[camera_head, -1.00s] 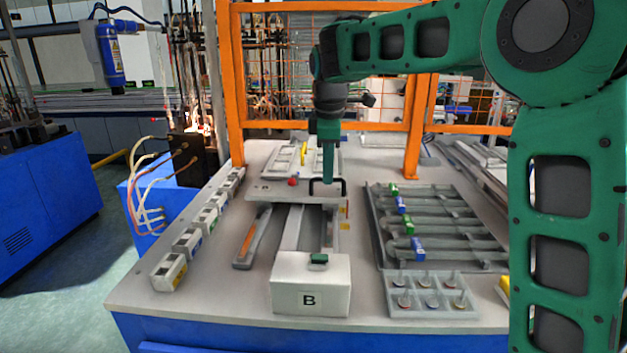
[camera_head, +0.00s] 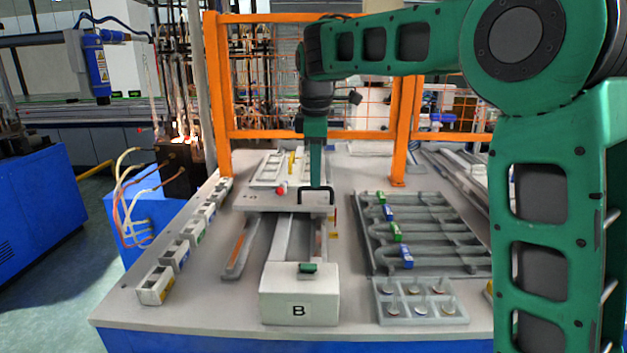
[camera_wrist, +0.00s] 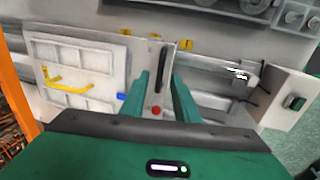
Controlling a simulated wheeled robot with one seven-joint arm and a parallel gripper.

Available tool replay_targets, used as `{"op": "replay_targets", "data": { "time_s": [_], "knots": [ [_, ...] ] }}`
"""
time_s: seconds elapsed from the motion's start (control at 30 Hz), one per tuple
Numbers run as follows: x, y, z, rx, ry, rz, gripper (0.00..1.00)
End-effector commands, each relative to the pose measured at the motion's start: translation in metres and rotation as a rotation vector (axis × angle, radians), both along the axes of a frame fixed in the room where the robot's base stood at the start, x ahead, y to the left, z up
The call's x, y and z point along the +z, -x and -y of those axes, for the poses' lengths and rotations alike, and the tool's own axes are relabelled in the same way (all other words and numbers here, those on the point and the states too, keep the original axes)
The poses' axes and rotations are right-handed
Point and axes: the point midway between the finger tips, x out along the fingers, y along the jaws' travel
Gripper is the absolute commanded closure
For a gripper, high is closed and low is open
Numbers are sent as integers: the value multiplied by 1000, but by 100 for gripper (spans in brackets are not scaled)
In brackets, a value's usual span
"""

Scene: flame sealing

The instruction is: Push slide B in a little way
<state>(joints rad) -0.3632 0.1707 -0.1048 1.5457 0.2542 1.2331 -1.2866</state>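A white block marked B (camera_head: 298,310) with a green piece on top stands at the front end of a pair of pale rails (camera_head: 283,240). Behind it, a flat grey plate (camera_head: 270,201) lies across the rails, with a gap between plate and block. The plate has an upright black handle (camera_head: 303,196) and a red knob (camera_head: 281,189). My gripper (camera_head: 316,184) points down at the handle. In the wrist view, the fingers of my gripper (camera_wrist: 162,88) stand apart, with the handle (camera_wrist: 162,60) ahead of the gap. Contact cannot be told.
A grey rack of tubes with coloured tags (camera_head: 365,235) and a small tray of pegs (camera_head: 380,312) lie right of the rails. Several small white boxes (camera_head: 157,285) line the left edge. An orange fence (camera_head: 398,125) stands behind.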

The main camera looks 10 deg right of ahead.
Motion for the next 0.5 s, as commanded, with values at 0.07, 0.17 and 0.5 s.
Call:
{"op": "replay_targets", "data": {
  "time_s": [0.07, 0.17, 0.5],
  "knots": [
    [16, 2, -1, 1, -1, 3, 72],
    [35, 5, -3, 1, -1, 2, 72],
    [75, 12, -4, 2, -2, -1, 72]
  ]
}}
